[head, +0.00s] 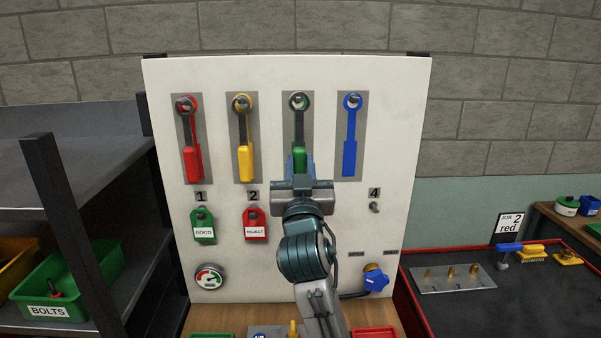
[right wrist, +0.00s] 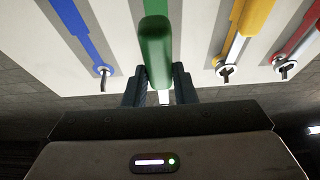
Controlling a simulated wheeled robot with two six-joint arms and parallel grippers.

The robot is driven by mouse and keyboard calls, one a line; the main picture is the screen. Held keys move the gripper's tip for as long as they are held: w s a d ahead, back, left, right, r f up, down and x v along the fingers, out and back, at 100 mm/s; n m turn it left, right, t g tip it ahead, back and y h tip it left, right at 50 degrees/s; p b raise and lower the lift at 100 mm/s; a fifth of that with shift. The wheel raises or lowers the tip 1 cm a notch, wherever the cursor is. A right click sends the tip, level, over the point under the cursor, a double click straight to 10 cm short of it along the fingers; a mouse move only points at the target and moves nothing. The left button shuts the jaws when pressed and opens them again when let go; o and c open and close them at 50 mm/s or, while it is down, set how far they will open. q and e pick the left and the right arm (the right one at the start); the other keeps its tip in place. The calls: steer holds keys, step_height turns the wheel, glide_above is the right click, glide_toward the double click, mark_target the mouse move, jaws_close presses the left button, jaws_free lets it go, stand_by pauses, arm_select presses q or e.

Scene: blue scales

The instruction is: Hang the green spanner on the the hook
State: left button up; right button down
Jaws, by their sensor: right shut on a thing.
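The green spanner (head: 299,153) is upright in front of the third grey panel on the white board. Its ring end (head: 299,101) shows at the third hook; whether the ring is around the hook or just in front of it I cannot tell. My right gripper (head: 300,168) is shut on the lower green handle. The right wrist view shows the handle (right wrist: 156,50) between the two fingers (right wrist: 158,88). The handle's lower end is hidden behind my gripper in the head view. My left gripper is not in view.
A red spanner (head: 193,160) and a yellow spanner (head: 246,160) hang to the left. A flat blue spanner shape (head: 350,140) with a hook is to the right.

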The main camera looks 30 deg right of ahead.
steer(key=shift+w+d, duration=0.4)
steer(key=shift+w, duration=0.15)
steer(key=shift+w+d+f+b, duration=0.1)
steer(key=shift+w+d, duration=0.25)
steer(key=shift+w, duration=0.2)
steer(key=shift+w+d+b, duration=0.15)
steer(key=shift+w+d, duration=0.2)
steer(key=shift+w, duration=0.25)
steer(key=shift+w+d+f+b, duration=0.1)
steer(key=shift+w+d, duration=0.25)
steer(key=shift+w, duration=0.2)
steer(key=shift+w+d+f+b, duration=0.1)
steer(key=shift+w+f+b, duration=0.2)
steer(key=shift+b, duration=0.2)
steer(key=c, duration=1.1)
jaws_free()
steer(key=shift+s, duration=0.1)
steer(key=shift+s+a+p, duration=0.15)
steer(key=shift+s+a, duration=0.45)
steer(key=shift+s, duration=0.35)
steer(key=shift+s+a+p, duration=0.15)
steer(key=shift+s+a, duration=0.45)
steer(key=shift+s, duration=0.4)
steer(key=shift+s+a+p, duration=0.15)
steer(key=shift+s+a, duration=0.45)
steer(key=shift+s, duration=0.35)
